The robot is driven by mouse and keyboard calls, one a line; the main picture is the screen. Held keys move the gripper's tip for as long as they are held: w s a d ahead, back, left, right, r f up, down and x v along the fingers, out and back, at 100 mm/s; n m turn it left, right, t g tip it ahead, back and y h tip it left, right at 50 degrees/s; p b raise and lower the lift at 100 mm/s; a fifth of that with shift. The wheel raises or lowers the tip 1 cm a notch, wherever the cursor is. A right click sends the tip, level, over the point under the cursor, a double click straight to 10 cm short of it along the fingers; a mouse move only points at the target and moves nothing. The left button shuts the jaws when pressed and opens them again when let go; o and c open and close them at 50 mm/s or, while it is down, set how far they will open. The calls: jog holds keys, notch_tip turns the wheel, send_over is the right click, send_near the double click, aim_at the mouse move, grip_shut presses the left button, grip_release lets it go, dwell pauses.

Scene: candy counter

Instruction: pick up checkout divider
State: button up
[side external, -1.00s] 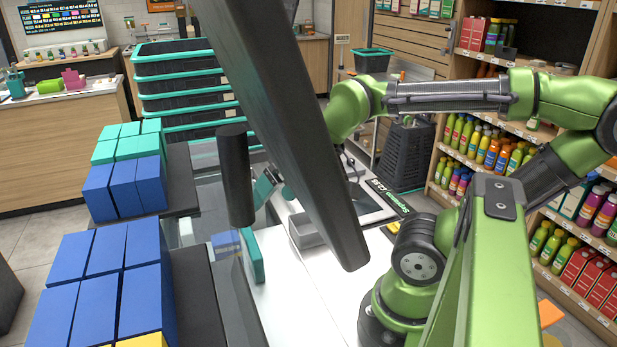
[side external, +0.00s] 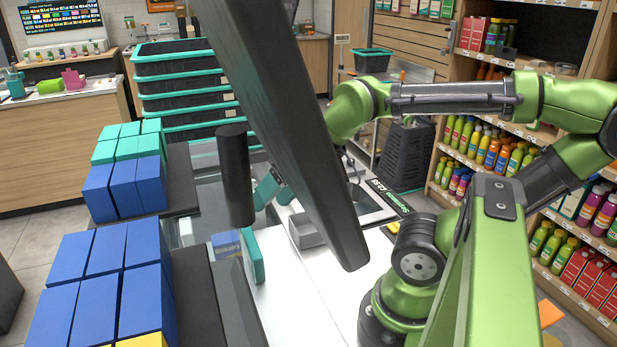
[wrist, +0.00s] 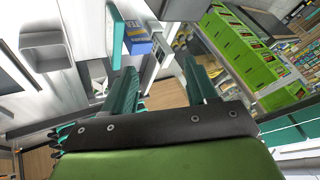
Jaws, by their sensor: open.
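A teal bar-like piece (side external: 252,256) stands on edge on the counter in the side view; I take it for the checkout divider, though no label is readable. It also shows in the wrist view (wrist: 116,34), beside a small blue box (wrist: 138,40). My gripper (side external: 270,190) is partly hidden behind a dark slanted post in the side view. In the wrist view my gripper (wrist: 160,66) has its two teal fingers apart with nothing between them. The teal piece lies beyond the left finger, apart from it as far as I can tell.
The dark slanted post (side external: 300,150) and a short dark cylinder (side external: 235,175) block part of the side view. A grey tray (side external: 304,231) sits on the white counter. Blue boxes (side external: 75,250) stand at the left. Stocked shelves (side external: 485,140) are at the right.

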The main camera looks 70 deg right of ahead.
jog(key=w+d+f+m+g+h, duration=0.1)
jog(key=w+d+f+m+g, duration=0.15)
jog(key=w+d, duration=0.4)
jog(key=w+d+f+m+g+h, duration=0.1)
jog(key=w+d+m+g, duration=0.3)
jog(key=w, duration=0.4)
jog(key=shift+n+g, duration=0.35)
jog(key=shift+n, duration=0.5)
notch_tip(320, 180, down, 12)
jog(key=shift+w, duration=0.1)
jog(key=shift+a+f, duration=0.1)
jog(key=shift+f, duration=2.85)
grip_shut()
